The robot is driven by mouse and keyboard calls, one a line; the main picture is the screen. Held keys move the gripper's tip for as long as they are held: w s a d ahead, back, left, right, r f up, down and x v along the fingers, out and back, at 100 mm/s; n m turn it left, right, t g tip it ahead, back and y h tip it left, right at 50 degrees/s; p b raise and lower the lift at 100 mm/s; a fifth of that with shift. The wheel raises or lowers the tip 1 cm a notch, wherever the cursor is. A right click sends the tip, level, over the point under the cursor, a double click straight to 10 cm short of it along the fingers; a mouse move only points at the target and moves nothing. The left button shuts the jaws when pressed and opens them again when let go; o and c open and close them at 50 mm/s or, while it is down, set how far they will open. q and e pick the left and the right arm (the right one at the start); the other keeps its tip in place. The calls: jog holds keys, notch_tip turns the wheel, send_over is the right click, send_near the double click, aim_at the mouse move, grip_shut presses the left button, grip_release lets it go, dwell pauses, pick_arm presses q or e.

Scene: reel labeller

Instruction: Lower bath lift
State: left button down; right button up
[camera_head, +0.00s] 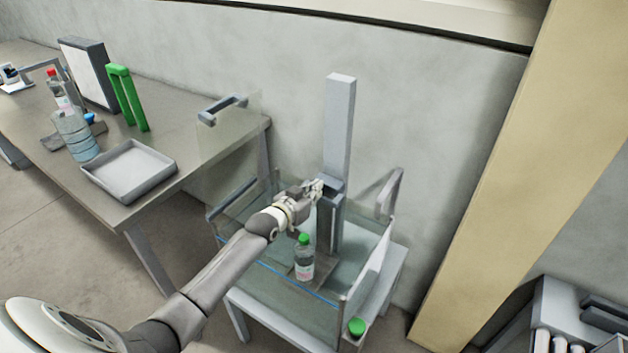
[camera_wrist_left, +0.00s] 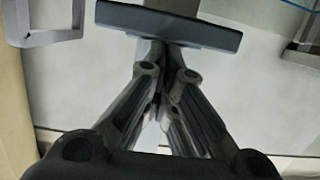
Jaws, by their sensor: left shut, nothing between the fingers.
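The bath (camera_head: 285,290) is a clear-walled tank on a pale stand. The lift's pale column (camera_head: 340,120) rises at its back, with a dark grey carriage and handle (camera_head: 332,184) partway up. A clear bottle (camera_head: 304,262) with a green cap stands upright on the lift's dark platform (camera_head: 322,268) within the bath walls. My left gripper (camera_head: 317,188) is shut and empty at the lift handle. In the left wrist view the closed fingertips (camera_wrist_left: 165,50) meet the underside of the dark handle bar (camera_wrist_left: 170,24) in the picture; contact is unclear. My right gripper is out of view.
A table (camera_head: 190,185) at left holds a grey tray (camera_head: 130,170), a large bottle (camera_head: 76,135), a green frame (camera_head: 127,98) and a white panel (camera_head: 88,75). A clear lid-like panel (camera_head: 228,130) with a grey handle stands beside the bath.

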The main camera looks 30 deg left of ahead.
pick_arm(q)
jog(key=s+r+p, duration=0.2)
jog(key=s+r, duration=0.4)
jog(key=s, duration=0.3)
jog(key=shift+s+a+r, duration=0.15)
jog(key=shift+s+a, duration=0.2)
jog(key=shift+a, duration=0.05)
